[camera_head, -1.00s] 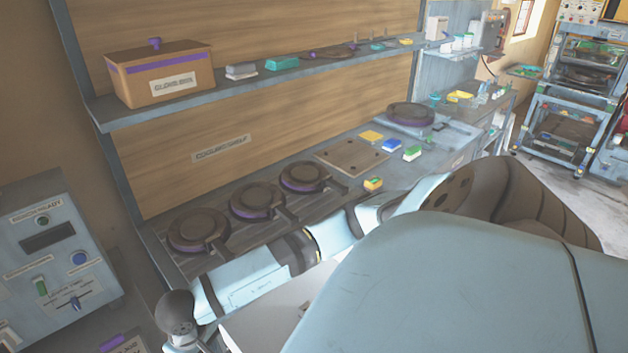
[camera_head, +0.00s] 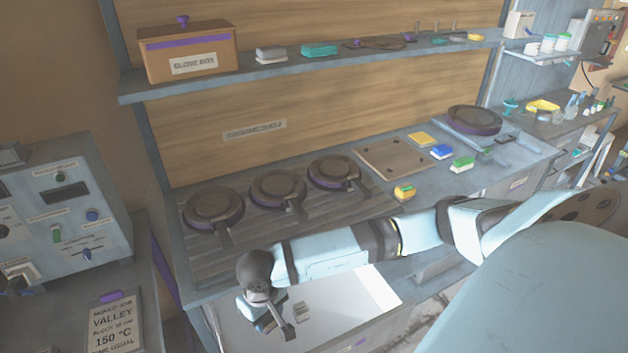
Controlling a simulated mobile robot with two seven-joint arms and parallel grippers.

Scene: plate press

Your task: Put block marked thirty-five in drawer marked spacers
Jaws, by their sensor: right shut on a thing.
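My right gripper (camera_head: 271,322) hangs over an open drawer (camera_head: 372,290) with a pale interior, at the drawer's left part. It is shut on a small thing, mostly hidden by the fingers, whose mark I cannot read. A small grey piece (camera_head: 300,311) shows just right of the fingers; I cannot tell if it lies on the drawer floor. The drawer's label is not readable. On the bench are a yellow block (camera_head: 421,139), a blue-and-white block (camera_head: 442,152), a green-and-white block (camera_head: 462,163) and an orange-yellow block (camera_head: 404,193); their marks are too small. My left gripper is out of view.
Several round dark plates (camera_head: 278,187) sit on the bench behind my right arm, beside a brown board (camera_head: 393,160). A shelf (camera_head: 350,60) above holds a glove box (camera_head: 188,52). A control box (camera_head: 66,205) and a sign reading 150 °C (camera_head: 113,328) are at left.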

